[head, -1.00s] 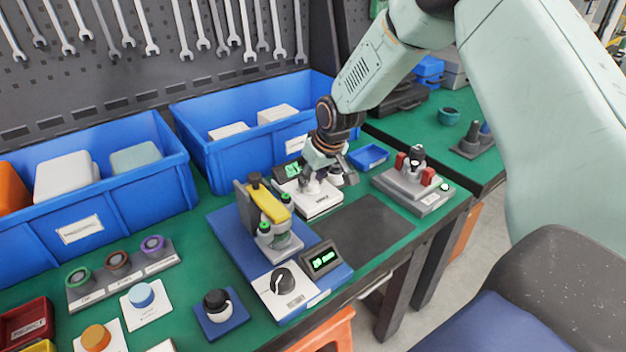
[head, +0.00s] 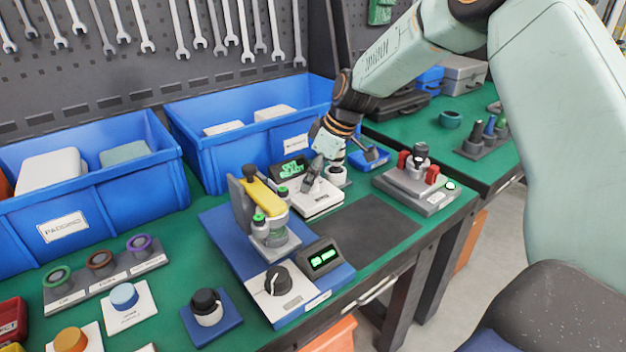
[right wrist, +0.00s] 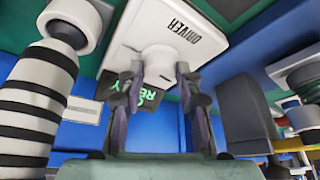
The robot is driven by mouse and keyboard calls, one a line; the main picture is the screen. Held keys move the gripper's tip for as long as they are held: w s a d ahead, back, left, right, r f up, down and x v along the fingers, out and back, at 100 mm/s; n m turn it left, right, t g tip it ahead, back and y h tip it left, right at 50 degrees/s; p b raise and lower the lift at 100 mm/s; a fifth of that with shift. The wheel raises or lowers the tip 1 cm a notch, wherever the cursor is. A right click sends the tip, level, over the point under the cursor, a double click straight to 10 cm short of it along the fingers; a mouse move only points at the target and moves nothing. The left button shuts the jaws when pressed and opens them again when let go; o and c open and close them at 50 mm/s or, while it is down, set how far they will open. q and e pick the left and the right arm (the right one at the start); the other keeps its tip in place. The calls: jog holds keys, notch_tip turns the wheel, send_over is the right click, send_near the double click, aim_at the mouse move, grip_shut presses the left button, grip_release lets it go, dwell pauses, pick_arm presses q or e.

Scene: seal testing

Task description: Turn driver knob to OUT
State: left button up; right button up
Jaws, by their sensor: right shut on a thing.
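The driver unit is a low white box (head: 318,199) on the green bench, in the middle of the head view. Its DRIVER label shows in the right wrist view (right wrist: 188,32). A pale round knob (right wrist: 159,64) stands out from the box, and my right gripper (right wrist: 159,80) is shut on it, one finger on each side. In the head view my right gripper (head: 322,175) hides most of the knob, so I cannot read its setting. A small display (head: 290,170) with green text stands behind the box. My left gripper is not in view.
A blue-based test fixture (head: 262,235) with a yellow lever and a black dial (head: 277,280) stands close in front-left. Blue bins (head: 250,150) stand behind. A grey clamp fixture (head: 425,185) is to the right. A dark mat (head: 370,228) in front is clear.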

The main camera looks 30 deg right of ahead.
jog(key=shift+f+n, duration=0.1)
jog(key=shift+n, duration=0.3)
jog(key=o, duration=1.1)
jog(key=shift+o, duration=0.2)
jog(key=v, duration=1.2)
jog(key=shift+w, duration=0.1)
